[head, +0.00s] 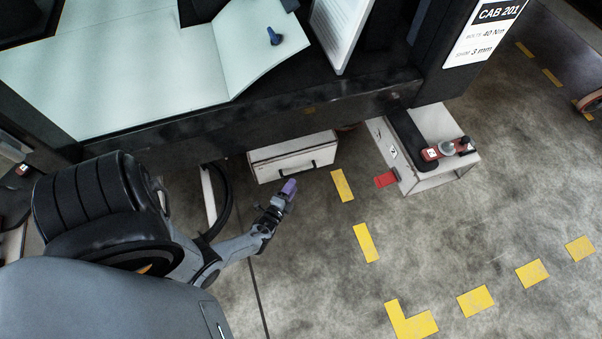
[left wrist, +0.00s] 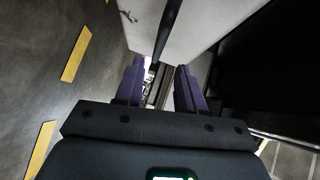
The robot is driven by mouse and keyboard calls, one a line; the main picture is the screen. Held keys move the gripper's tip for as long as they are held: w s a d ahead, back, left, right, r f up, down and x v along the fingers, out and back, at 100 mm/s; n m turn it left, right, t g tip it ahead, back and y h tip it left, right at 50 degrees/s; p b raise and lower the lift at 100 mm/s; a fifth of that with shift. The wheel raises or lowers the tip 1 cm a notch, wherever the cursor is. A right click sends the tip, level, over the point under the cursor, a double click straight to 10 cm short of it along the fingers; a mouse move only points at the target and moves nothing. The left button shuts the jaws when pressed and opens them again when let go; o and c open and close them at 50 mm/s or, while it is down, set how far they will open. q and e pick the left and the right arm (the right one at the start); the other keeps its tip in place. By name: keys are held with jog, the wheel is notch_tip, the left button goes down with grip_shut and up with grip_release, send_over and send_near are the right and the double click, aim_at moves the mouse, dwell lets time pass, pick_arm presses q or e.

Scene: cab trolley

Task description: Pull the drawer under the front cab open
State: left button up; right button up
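The white drawer (head: 278,163) sits low under the front edge of the cab (head: 240,122), with a dark bar handle (head: 300,171) on its front. I cannot tell from the head view whether it is fully closed. My left gripper (head: 289,188), with purple fingers, is just in front of the drawer, near the right part of the handle. In the left wrist view its two fingers (left wrist: 160,86) stand apart, and the black handle bar (left wrist: 168,32) lines up with the gap between them. I cannot tell if the fingers touch it. My right gripper is not in view.
A white box (head: 440,178) with a red and black tool (head: 446,149) on top stands right of the drawer. A red tab (head: 386,180) sticks out from its left side. The floor in front of the drawer is clear, with yellow markings (head: 366,243).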

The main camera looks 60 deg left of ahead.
aim_at(300, 172)
pick_arm(q)
jog(key=b+x, duration=0.3)
jog(key=x, duration=0.5)
jog(key=shift+s+a+f, duration=0.1)
jog(key=shift+f, duration=0.05)
jog(key=shift+a+b, duration=0.1)
jog(key=shift+b, duration=0.25)
jog(key=shift+c, duration=0.2)
grip_shut()
